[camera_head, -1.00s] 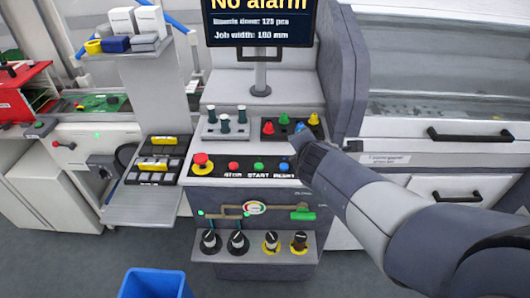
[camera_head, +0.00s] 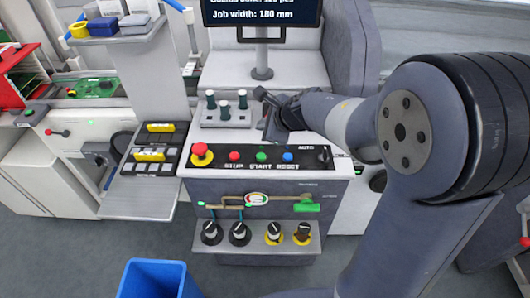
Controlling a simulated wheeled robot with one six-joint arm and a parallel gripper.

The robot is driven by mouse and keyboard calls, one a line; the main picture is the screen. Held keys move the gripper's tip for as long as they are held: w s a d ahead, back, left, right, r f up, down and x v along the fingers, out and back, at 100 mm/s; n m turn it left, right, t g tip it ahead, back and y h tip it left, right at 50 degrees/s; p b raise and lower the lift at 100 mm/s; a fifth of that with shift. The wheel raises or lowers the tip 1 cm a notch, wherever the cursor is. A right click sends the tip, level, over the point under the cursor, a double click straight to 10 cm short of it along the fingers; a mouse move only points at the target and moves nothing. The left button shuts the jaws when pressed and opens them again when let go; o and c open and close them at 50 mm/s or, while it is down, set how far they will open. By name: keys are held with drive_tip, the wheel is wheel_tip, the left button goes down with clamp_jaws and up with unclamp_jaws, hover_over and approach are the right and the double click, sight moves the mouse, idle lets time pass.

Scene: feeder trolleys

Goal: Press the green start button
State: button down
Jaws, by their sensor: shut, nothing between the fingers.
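The green start button (camera_head: 261,156) is a small round button on the black strip of the console (camera_head: 190,188), above the word START. A red button (camera_head: 234,156) is on its left and a blue reset button (camera_head: 287,156) on its right. My gripper (camera_head: 270,128) is shut and empty. In the picture it is just above and behind the green button, over the console top and apart from the button. The fingertips are small and dark, and their exact height over the panel cannot be told. The green button is in plain sight.
A red emergency stop (camera_head: 201,153) on a yellow base stands left of the buttons, and a black AUTO switch (camera_head: 323,154) on the right. A holder with several dark green pegs (camera_head: 226,112) is behind. A monitor (camera_head: 262,14) rises further back. Several knobs (camera_head: 240,233) sit below.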

sight(264, 158)
drive_tip(key=shift+f, duration=0.1)
idle(0.3)
wheel_tip(264, 158, down, 9)
drive_tip(key=b, duration=0.8)
idle(1.8)
drive_tip(key=shift+f+b, duration=0.25)
drive_tip(key=shift+b, duration=0.3)
